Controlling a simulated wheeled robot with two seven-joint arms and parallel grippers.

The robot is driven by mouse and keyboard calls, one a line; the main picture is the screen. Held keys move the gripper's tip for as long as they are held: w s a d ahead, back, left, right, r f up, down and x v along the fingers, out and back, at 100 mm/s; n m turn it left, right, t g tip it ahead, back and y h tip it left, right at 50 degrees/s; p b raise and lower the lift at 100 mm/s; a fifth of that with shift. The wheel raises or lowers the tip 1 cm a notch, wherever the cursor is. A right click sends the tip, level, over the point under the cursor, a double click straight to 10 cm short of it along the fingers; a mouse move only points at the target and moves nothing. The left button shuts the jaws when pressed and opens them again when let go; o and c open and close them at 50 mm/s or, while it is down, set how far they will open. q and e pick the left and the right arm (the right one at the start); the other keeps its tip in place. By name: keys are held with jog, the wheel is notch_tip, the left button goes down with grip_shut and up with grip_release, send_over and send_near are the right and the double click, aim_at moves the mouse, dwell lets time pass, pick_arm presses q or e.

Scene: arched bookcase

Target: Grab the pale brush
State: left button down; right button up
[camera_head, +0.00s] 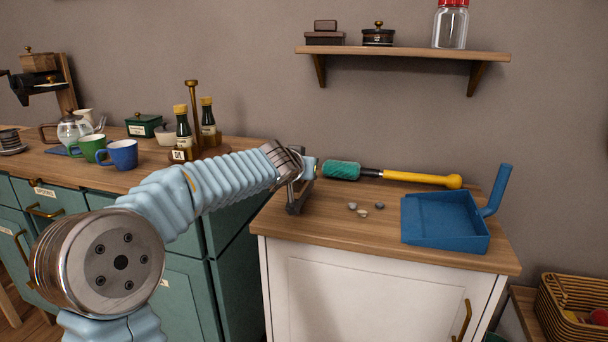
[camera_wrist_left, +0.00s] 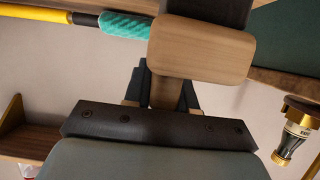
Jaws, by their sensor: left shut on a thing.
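The pale wooden brush (camera_wrist_left: 204,50) fills the upper middle of the left wrist view, with dark bristles above its block in that picture. Its narrow handle (camera_wrist_left: 163,93) runs down between the dark fingers of my left gripper (camera_wrist_left: 160,90), which is shut on it. In the head view my left gripper (camera_head: 297,192) is over the left end of the white cabinet's wooden top (camera_head: 330,225). The brush is mostly hidden there behind my arm and gripper. I cannot tell whether the bristles touch the counter. My right gripper is not in view.
A teal-headed brush with a yellow handle (camera_head: 420,178) lies just right of my left gripper. Several pebbles (camera_head: 358,209) and a blue dustpan (camera_head: 445,222) are on the same top. Mugs (camera_head: 123,154) and bottles (camera_head: 184,138) stand on the left counter. A shelf (camera_head: 405,53) hangs above.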

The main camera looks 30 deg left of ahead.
pick_arm(q)
jog(key=s+r, duration=0.1)
jog(key=r, duration=0.1)
jog(key=s+r, duration=0.1)
jog(key=r, duration=0.1)
jog(key=s+r, duration=0.2)
jog(key=shift+s+d+r+p, duration=0.1)
jog(key=shift+d+r+p, duration=0.05)
jog(key=shift+r+p, duration=0.15)
jog(key=a+b+v, duration=0.1)
jog(key=a+v, duration=0.1)
jog(key=v, duration=0.8)
jog(key=shift+s+d+r, duration=0.35)
jog(key=shift+s, duration=0.15)
